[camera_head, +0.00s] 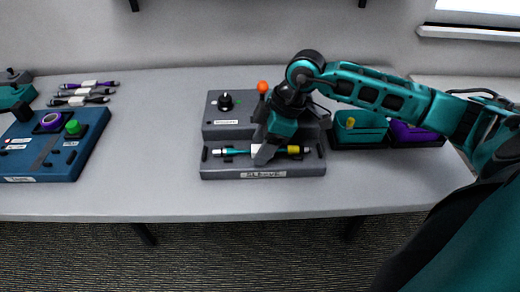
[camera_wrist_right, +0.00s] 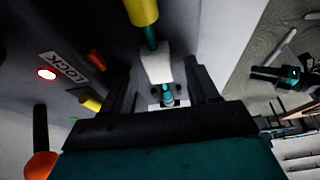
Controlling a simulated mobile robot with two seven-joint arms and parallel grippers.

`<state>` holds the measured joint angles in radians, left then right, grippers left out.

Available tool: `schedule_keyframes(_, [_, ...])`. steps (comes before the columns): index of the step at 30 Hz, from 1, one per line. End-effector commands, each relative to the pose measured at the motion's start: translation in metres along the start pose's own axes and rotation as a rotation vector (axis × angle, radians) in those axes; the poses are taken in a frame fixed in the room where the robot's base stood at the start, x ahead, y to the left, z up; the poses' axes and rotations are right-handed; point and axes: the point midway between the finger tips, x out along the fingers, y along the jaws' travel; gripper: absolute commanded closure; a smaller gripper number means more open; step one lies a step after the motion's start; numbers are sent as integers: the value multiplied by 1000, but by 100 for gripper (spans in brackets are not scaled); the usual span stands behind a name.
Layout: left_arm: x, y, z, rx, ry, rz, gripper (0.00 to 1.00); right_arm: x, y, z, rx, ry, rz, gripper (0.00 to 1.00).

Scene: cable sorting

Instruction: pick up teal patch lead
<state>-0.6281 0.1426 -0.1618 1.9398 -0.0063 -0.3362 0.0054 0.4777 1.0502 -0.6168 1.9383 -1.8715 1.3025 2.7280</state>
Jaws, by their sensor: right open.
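The teal patch lead (camera_head: 234,152) lies across the front of a grey fixture (camera_head: 222,171) on the table, with a white end at left and a yellow piece (camera_head: 294,150) at right. My right gripper (camera_head: 265,153) is down over the middle of the lead and hides part of it. In the right wrist view its open fingers (camera_wrist_right: 158,78) stand either side of the lead's white block (camera_wrist_right: 157,66). I cannot tell whether they touch it. A teal and black part, apparently my left gripper (camera_head: 18,107), shows at the left edge; its jaws are unclear.
Teal (camera_head: 360,134) and purple (camera_head: 412,136) bins stand at right. A blue panel (camera_head: 85,140) and several leads (camera_head: 88,84) lie at left. The table between is clear.

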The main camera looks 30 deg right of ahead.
Motion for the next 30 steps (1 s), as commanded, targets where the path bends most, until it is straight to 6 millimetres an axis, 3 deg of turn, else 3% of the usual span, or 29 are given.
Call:
schedule_keyframes(2, [0, 0, -1, 1, 1, 0, 57, 0, 0, 0, 0, 0, 0, 40])
schedule_keyframes(21, [2, 0, -4, 2, 8, 0, 57, -1, 0, 0, 1, 0, 1, 100])
schedule_keyframes(30, [1, 0, -3, 2, 7, 1, 57, -3, 1, -1, 0, 1, 2, 100])
